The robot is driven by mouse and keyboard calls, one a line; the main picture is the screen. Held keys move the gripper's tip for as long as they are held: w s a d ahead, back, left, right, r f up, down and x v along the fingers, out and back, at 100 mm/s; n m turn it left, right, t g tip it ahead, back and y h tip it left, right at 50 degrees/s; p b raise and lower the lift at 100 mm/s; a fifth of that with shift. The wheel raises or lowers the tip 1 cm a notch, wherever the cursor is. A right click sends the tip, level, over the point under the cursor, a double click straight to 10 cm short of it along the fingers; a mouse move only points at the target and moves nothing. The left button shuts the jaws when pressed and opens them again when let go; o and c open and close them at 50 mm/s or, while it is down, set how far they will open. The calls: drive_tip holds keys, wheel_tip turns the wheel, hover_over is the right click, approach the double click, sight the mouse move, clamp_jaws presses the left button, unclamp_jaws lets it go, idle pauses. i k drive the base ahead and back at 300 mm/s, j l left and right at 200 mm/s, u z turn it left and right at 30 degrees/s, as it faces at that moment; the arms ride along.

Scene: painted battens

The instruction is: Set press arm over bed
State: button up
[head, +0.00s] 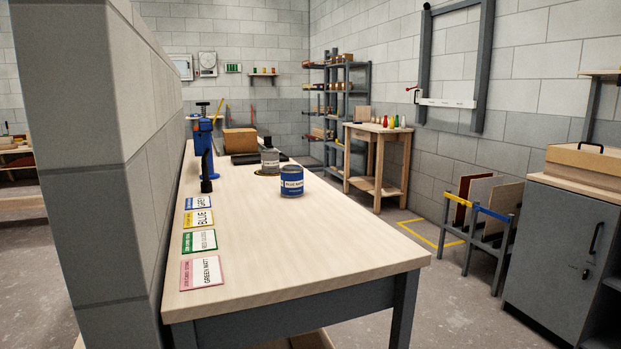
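A blue press (201,138) with a dark screw top stands on the wooden workbench (290,238), at its far left end against the block wall. A black upright lever-like piece (206,172) stands just in front of it; I cannot tell whether it is the press arm or joined to the press. The bed of the press is too small and partly hidden to make out. My gripper is not in view.
The front right of the bench top is clear. A grey cabinet (560,250) stands at right.

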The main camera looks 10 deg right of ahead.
sight(204, 125)
drive_tip(key=i+j+z, duration=0.2)
drive_tip(key=i, duration=0.45)
drive_tip(key=i+l+u, duration=0.3)
drive_tip(key=l, duration=0.25)
drive_tip(key=i+l+u, duration=0.1)
drive_tip(key=l+u, duration=0.2)
drive_tip(key=l, duration=0.3)
drive_tip(key=i+l+u, duration=0.1)
drive_tip(key=l+u, duration=0.2)
drive_tip(key=l, duration=0.3)
drive_tip(key=l+u, duration=0.3)
drive_tip(key=l, duration=0.35)
drive_tip(key=l+u, duration=0.3)
drive_tip(key=l, duration=0.35)
drive_tip(key=k+l+u, duration=0.15)
drive_tip(key=l+u, duration=0.15)
drive_tip(key=l, duration=0.35)
drive_tip(key=k+l+u, duration=0.15)
drive_tip(key=l+u, duration=0.15)
drive_tip(key=l, duration=0.3)
drive_tip(key=k+l+u, duration=0.3)
drive_tip(key=l, duration=0.3)
drive_tip(key=l+u, duration=0.45)
drive_tip(key=l, duration=0.75)
drive_tip(key=i+l+u, duration=0.15)
drive_tip(key=l, duration=0.25)
drive_tip(key=i+l+u, duration=0.1)
drive_tip(key=l, duration=0.3)
drive_tip(key=i+l+u, duration=0.15)
drive_tip(key=l, duration=0.25)
